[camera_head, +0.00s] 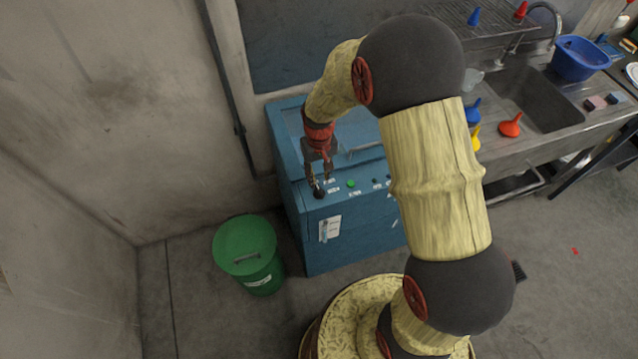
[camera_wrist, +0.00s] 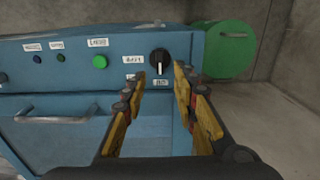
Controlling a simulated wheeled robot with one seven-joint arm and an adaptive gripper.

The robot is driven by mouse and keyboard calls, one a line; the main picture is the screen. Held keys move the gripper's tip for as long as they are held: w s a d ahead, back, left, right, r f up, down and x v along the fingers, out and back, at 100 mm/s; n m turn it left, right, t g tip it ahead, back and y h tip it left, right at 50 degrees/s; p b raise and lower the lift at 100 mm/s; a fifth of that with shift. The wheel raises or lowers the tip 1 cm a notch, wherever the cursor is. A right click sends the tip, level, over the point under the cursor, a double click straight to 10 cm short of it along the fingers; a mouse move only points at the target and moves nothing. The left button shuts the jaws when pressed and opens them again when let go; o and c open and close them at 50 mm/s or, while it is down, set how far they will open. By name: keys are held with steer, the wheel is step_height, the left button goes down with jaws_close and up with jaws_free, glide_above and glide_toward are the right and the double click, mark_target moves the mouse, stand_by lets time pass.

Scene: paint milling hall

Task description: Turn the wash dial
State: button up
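The wash dial is a black knob (camera_wrist: 159,61) with a white pointer line, on the top panel of a blue machine (camera_head: 350,238). White labels sit beside and below it in the wrist view. In the head view the dial (camera_head: 319,193) shows just below my fingertips. My gripper (camera_head: 319,182) points down at the panel's left end. In the wrist view my gripper (camera_wrist: 160,80) is open, its two yellow-and-dark fingers apart, with the dial showing between and just beyond the tips. Whether a finger touches the dial I cannot tell.
A green button (camera_wrist: 100,62) and small dark buttons (camera_wrist: 60,58) lie along the same panel. A green lidded bin (camera_head: 246,245) stands left of the machine. A steel sink (camera_head: 540,100) with funnels is at the right. A wall rises behind.

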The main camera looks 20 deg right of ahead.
steer(key=shift+r, duration=2.15)
steer(key=s+r+t+b, duration=0.2)
steer(key=s+r+b, duration=0.4)
steer(key=s, duration=0.5)
steer(key=s+r+t+b, duration=0.3)
steer(key=s+r+b, duration=0.4)
steer(key=s, duration=0.4)
steer(key=shift+s+d+r+t+b, duration=0.15)
steer(key=shift+s+t+b, duration=0.1)
steer(key=shift+t+b, duration=0.1)
